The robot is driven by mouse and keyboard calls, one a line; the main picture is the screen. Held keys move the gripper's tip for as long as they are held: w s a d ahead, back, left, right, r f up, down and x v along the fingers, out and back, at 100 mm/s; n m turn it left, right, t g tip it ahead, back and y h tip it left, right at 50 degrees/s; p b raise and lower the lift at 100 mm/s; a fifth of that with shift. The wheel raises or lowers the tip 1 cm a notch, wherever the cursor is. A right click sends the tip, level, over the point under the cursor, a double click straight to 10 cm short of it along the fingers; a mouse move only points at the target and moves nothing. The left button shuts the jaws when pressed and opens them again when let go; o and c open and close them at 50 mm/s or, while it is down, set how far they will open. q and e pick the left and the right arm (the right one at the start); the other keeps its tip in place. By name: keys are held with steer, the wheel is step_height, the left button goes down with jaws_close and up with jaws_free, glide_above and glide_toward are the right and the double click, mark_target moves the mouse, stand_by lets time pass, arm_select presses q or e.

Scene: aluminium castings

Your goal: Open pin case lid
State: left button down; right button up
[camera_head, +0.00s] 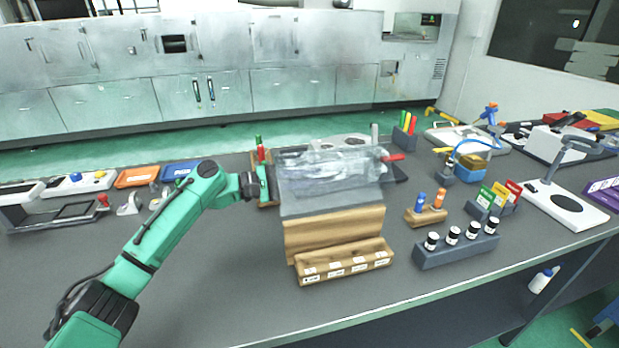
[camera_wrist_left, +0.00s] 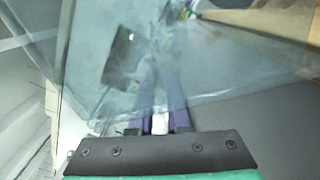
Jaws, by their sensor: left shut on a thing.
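The pin case (camera_head: 335,232) is a tan wooden box with a row of labelled compartments along its front, near the middle of the table. Its clear lid (camera_head: 325,180) rises behind the wooden front. In the left wrist view the clear sheet of the lid (camera_wrist_left: 215,60) fills much of the picture. My left gripper (camera_head: 272,184) is at the lid's left edge and shut on the lid. Its fingers also show in the left wrist view (camera_wrist_left: 160,118), partly blurred by the clear sheet. My right gripper is not in view.
A dark block with several small bottles (camera_head: 455,250) and a wooden holder with blue and orange items (camera_head: 425,216) stand right of the case. Orange (camera_head: 137,177) and blue (camera_head: 180,170) trays lie at the back left. The table's front left is bare apart from my arm.

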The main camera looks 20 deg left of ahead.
arm_select(q)
steer(key=shift+s+d+f, duration=0.1)
steer(key=shift+f, duration=0.05)
stand_by(0.5)
steer(key=m, duration=0.1)
steer(key=r+m+b, duration=0.1)
steer(key=shift+s+d+r+m, duration=0.2)
steer(key=shift+s+d+m, duration=0.1)
steer(key=shift+s, duration=0.1)
steer(key=shift+s+r+m, duration=0.1)
steer(key=shift+r+m, duration=0.2)
steer(key=c, duration=0.9)
jaws_free()
steer(key=shift+r, duration=0.1)
steer(key=shift+s+a, duration=0.25)
steer(key=shift+a, duration=0.25)
steer(key=shift+b+v, duration=1.7)
steer(key=shift+v, duration=5.05)
